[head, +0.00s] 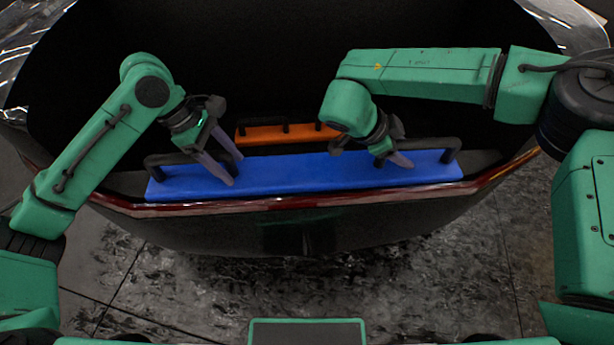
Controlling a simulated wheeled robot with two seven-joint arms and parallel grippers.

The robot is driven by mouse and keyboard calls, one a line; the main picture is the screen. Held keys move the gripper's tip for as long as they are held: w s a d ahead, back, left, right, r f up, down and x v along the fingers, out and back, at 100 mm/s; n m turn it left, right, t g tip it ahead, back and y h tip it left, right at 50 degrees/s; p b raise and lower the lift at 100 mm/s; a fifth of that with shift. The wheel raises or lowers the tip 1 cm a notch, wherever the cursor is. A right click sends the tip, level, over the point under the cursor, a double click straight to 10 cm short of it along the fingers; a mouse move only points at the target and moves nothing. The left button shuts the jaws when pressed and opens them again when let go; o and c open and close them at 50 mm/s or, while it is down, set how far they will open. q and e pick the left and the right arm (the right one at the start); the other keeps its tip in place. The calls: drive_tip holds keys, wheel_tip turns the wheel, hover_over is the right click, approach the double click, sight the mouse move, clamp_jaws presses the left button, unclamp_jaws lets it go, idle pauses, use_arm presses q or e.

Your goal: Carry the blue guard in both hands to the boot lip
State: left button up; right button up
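The blue guard (300,175) is a long flat bar with black handles near its ends. It lies lengthwise along the boot lip (310,201), just inside the red-edged rim; whether it rests on the lip itself is hard to tell. My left gripper (236,171) is over the left part of the guard beside the left handle (165,157). Its two fingers are apart with nothing visible between them.
An orange bar (285,133) with black handles lies deeper in the dark boot, behind the blue guard. The car's body sides (35,40) rise at the left and right. The dark tiled floor (400,280) in front of the bumper is clear.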

use_arm(q)
drive_tip(key=v, duration=1.2)
use_arm(e)
drive_tip(key=v, duration=1.2)
